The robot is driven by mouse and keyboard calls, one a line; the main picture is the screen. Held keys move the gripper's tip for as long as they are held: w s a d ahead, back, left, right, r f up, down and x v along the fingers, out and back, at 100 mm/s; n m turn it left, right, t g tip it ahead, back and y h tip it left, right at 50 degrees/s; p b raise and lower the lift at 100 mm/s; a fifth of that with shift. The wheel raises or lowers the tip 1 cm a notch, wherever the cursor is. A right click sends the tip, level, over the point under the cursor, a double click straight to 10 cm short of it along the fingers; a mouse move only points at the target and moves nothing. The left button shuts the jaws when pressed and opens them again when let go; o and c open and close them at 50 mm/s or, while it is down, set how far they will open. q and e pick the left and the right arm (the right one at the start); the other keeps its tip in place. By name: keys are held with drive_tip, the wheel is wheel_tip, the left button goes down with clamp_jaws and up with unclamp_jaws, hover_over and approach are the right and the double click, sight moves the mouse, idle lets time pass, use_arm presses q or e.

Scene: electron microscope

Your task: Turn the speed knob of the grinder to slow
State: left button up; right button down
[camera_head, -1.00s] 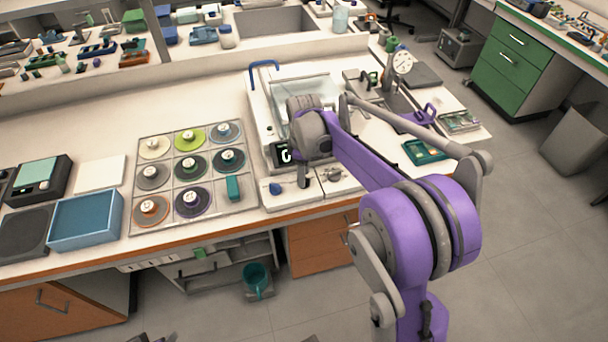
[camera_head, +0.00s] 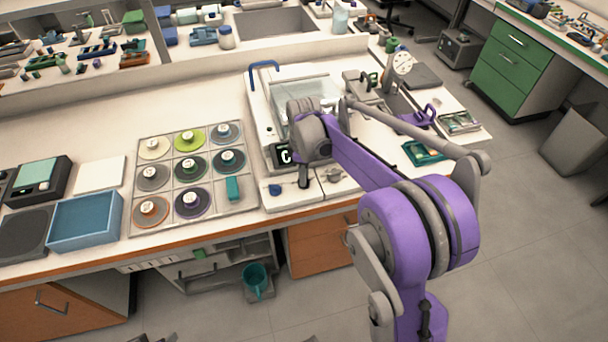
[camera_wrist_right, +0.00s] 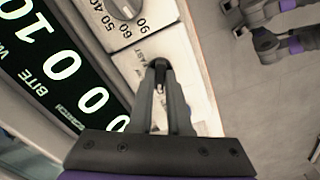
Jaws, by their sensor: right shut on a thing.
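The grinder (camera_head: 258,120) is a white bench machine with a clear cover, a blue handle and a dark display (camera_head: 284,155). The display also shows in the right wrist view (camera_wrist_right: 62,75), with large pale digits. My right gripper (camera_head: 304,183) points down at the grinder's front panel. In the right wrist view its fingers (camera_wrist_right: 160,68) are closed together on the small dark speed knob (camera_wrist_right: 158,63), beside lettering that seems to read FAST. The fingers hide most of the knob, so its setting cannot be read. My left gripper is in neither current view.
A numbered dial (camera_wrist_right: 127,8) sits beside the held knob. A blue knob (camera_head: 275,189) is on the front panel to the left of the gripper. A tray of round discs (camera_head: 172,178) lies left of the grinder. The floor in front is mostly clear.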

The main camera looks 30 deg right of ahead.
drive_tip(key=m, duration=0.5)
drive_tip(key=shift+m, duration=0.4)
drive_tip(key=m, duration=0.5)
drive_tip(key=shift+m, duration=0.6)
drive_tip(key=c, duration=0.9)
unclamp_jaws()
drive_tip(key=shift+o, duration=0.2)
